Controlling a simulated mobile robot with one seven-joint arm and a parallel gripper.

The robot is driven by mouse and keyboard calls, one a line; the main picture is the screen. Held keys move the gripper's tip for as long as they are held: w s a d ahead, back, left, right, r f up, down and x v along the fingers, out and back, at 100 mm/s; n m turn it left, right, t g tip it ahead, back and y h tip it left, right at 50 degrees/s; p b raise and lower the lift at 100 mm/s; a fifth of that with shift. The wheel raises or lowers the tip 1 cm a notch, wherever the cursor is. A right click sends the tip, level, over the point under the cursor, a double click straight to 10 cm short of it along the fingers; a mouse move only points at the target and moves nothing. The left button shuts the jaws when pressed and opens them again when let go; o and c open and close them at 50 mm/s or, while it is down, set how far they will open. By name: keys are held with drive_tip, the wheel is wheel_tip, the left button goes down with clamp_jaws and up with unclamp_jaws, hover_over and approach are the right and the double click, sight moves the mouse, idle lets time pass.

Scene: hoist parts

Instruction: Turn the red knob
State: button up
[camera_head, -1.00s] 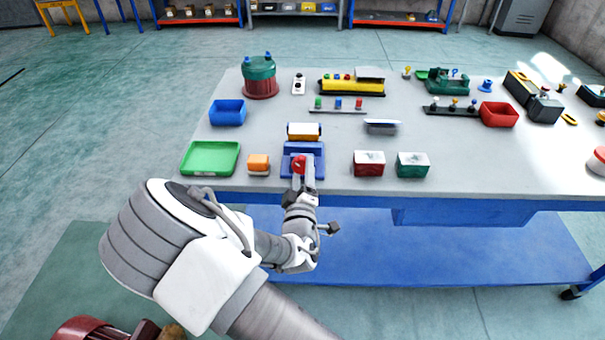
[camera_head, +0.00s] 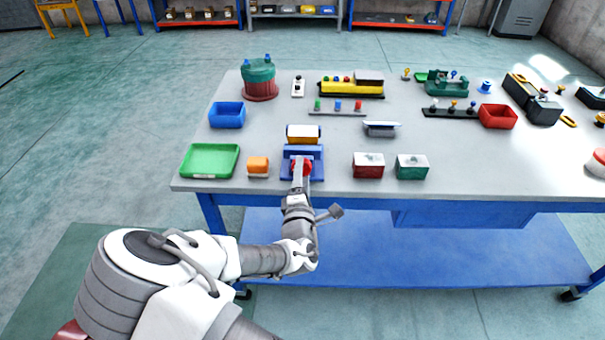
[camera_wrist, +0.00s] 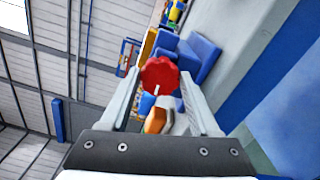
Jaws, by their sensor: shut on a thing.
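The red knob (camera_wrist: 160,76) is on the front of a blue device (camera_head: 289,164) near the table's front edge. It has a scalloped rim and a white pointer line. My gripper (camera_head: 302,166) reaches it from the front and covers part of it in the head view. In the wrist view my gripper's fingers (camera_wrist: 158,85) lie on either side of the knob, and they are shut on it. In that view the pointer line runs down toward my gripper's palm.
An orange block (camera_head: 258,164) and a green tray (camera_head: 210,160) are left of the device. A red box (camera_head: 368,165) and a green box (camera_head: 412,167) stand to its right. The grey table (camera_head: 465,165) has free room right of them.

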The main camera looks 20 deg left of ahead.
drive_tip(key=shift+n, duration=0.4)
drive_tip(key=o, duration=1.4)
drive_tip(key=shift+c, duration=0.2)
drive_tip(key=shift+s, duration=0.15)
